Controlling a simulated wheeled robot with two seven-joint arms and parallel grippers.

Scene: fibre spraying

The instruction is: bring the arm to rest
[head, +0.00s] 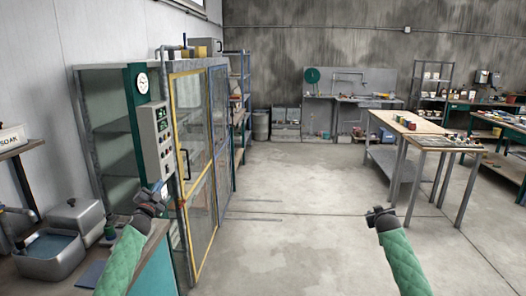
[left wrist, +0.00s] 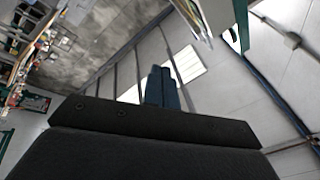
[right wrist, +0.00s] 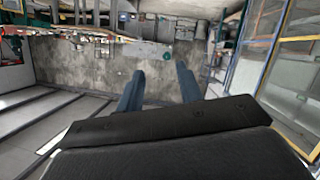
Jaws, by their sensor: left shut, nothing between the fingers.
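My left gripper (head: 152,196) is raised in front of the control panel of the cabinet, at the end of a green-sleeved arm. In the left wrist view its two blue fingers (left wrist: 162,72) lie side by side, shut and empty. My right gripper (head: 379,211) is held up over bare floor at the right of the head view, on a similar green arm. In the right wrist view its fingers (right wrist: 158,75) stand apart with nothing between them.
A cabinet with yellow-framed glass doors (head: 198,150) and a grey control panel (head: 159,138) stands at left. A metal sink basin (head: 50,257) is at the lower left. A wooden-topped table (head: 408,122) stands at right. The middle floor (head: 300,190) is clear.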

